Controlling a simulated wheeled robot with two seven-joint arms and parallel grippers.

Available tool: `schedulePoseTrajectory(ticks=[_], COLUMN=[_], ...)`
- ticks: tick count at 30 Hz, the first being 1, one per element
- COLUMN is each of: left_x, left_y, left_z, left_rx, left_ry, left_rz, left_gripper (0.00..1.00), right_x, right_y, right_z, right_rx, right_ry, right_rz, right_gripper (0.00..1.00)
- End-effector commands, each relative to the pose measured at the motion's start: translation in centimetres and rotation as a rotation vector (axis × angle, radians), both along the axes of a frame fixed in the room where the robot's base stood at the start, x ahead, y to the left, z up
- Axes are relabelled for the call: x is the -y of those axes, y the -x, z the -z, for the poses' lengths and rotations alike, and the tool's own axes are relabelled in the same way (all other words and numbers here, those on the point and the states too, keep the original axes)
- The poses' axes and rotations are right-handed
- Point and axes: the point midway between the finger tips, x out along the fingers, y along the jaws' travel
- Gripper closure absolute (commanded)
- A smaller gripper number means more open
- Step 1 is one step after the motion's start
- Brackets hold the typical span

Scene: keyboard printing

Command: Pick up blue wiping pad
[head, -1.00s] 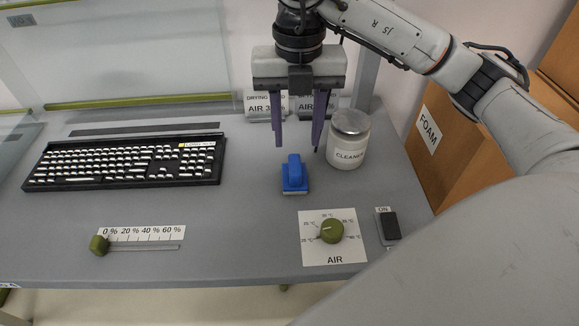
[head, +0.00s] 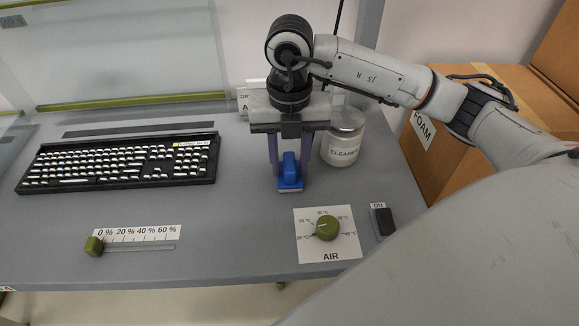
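The blue wiping pad (head: 289,172) has an upright blue handle and lies on the grey table, right of the keyboard. My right gripper (head: 289,168) points straight down over it. Its two purple fingers are apart, one on each side of the pad's handle. I cannot tell whether the fingers touch the handle. The pad still appears to rest on the table. My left gripper is not in view.
A cleaner jar (head: 343,139) stands close to the right of my gripper. A black keyboard (head: 120,160) lies at left. In front are a slider (head: 95,246), an AIR dial (head: 327,228) and an ON switch (head: 384,222). A FOAM box (head: 470,150) stands at right.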

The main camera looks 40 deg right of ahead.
Motion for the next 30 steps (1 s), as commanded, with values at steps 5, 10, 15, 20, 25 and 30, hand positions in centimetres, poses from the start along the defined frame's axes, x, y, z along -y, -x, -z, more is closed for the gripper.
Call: schedulePoseTrajectory(ticks=[5, 10, 15, 20, 25, 30], left_x=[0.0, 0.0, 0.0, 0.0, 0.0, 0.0], left_y=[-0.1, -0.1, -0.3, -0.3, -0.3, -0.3], left_z=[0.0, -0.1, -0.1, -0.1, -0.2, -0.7], left_rx=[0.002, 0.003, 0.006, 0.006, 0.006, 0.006], left_ry=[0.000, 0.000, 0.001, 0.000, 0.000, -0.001], left_rz=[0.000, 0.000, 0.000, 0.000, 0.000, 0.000], left_gripper=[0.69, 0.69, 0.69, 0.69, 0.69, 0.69], right_x=[0.0, 0.0, 0.0, -0.1, 0.0, 0.0], right_y=[0.0, 0.0, -0.1, -0.1, -0.1, -0.1], right_z=[0.0, 0.0, -0.4, -2.7, -6.5, -9.2], right_rx=[0.000, 0.001, 0.002, 0.006, 0.006, 0.004], right_ry=[0.000, -0.001, -0.001, -0.002, -0.001, 0.001], right_rz=[0.000, 0.000, 0.000, -0.001, -0.001, 0.000], right_gripper=[0.98, 1.00, 1.00, 1.00, 1.00, 1.00])
